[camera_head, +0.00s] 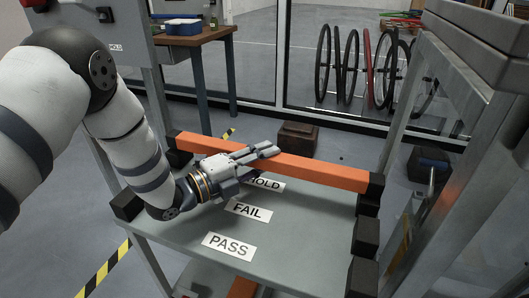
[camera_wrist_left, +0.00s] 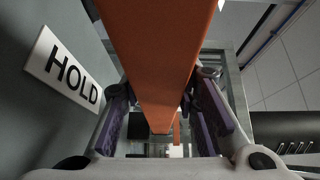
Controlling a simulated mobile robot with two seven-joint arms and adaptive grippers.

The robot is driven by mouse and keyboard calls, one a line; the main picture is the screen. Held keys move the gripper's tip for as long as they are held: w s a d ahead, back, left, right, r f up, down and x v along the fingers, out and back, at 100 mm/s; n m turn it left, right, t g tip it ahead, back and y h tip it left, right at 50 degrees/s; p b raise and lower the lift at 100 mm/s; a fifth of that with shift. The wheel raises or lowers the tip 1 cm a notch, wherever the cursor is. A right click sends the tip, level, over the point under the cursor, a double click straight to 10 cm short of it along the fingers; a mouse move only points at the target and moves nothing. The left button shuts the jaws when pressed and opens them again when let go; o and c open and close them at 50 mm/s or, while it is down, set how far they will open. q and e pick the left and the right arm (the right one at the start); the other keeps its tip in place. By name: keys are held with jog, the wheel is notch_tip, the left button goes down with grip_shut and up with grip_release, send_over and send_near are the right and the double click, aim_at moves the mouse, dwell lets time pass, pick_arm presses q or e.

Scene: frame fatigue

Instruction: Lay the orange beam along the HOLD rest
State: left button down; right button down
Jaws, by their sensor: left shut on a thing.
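The orange beam (camera_head: 325,174) lies across the far side of the grey table (camera_head: 185,232), just behind the HOLD label (camera_head: 266,184). Its right end is at a black rest block (camera_head: 375,187) and its left end is near another black block (camera_head: 178,158); whether it bears on them I cannot tell. My left gripper (camera_head: 262,152) is shut on the beam near its middle. In the left wrist view the beam (camera_wrist_left: 155,60) runs between the two fingers, with the HOLD label (camera_wrist_left: 65,68) at left. My right gripper is not in view.
FAIL (camera_head: 248,212) and PASS (camera_head: 229,246) labels lie nearer me, with black blocks (camera_head: 366,236) along the right edge. Grey frame posts (camera_head: 402,110) rise at right. A wooden bench (camera_head: 190,38) with a blue box stands behind at left. The tabletop's front is clear.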

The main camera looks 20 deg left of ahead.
pick_arm(q)
jog(key=shift+f, duration=0.1)
jog(key=c, duration=1.2)
grip_release()
jog(key=shift+s+f, duration=0.1)
jog(key=shift+f, duration=0.15)
jog(key=v, duration=1.1)
jog(key=shift+s+a+r, duration=0.15)
jog(key=shift+s+a, duration=0.15)
